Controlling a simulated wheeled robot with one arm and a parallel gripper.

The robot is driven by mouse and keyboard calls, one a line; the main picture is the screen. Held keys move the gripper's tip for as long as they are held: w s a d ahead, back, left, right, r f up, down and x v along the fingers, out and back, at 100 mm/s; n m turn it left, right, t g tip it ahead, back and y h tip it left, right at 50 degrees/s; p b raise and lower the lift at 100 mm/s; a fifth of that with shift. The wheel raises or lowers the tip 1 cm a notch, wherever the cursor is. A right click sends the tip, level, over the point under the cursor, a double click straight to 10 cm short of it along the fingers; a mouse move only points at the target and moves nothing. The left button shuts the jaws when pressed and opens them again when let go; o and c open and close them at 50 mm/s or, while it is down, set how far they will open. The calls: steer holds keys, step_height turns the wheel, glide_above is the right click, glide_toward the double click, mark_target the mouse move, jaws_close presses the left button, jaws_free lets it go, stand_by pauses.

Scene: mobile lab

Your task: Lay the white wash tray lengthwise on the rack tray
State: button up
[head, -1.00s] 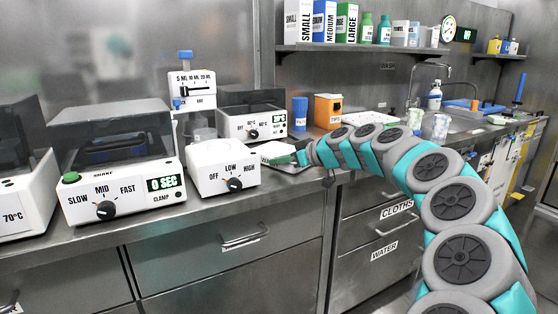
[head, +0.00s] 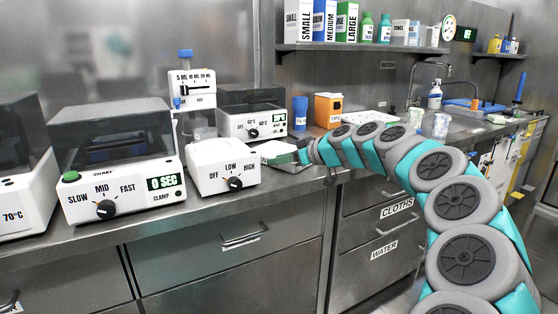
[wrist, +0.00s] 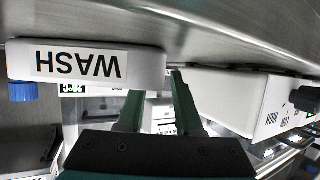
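The white wash tray (wrist: 88,62) shows in the wrist view with its "WASH" label upside down. In the head view a white tray (head: 274,149) lies low on the counter, just left of my gripper (head: 303,157). My gripper (wrist: 157,90) has its dark green fingers apart at one end of the wash tray. One finger goes out of sight behind the tray's labelled wall. The other runs just past the tray's end. I cannot tell whether they touch it.
The LOW/HIGH knob box (head: 222,166) stands close on the left; it also shows in the wrist view (wrist: 248,100). A heater with a green display (head: 252,122) is behind. A blue cup (head: 299,112) and an orange box (head: 327,110) stand back right. The counter's front edge is near.

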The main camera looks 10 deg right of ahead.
steer(key=b+v, duration=0.1)
steer(key=v, duration=1)
steer(key=shift+s+d+r+b, duration=0.15)
steer(key=shift+b, duration=0.25)
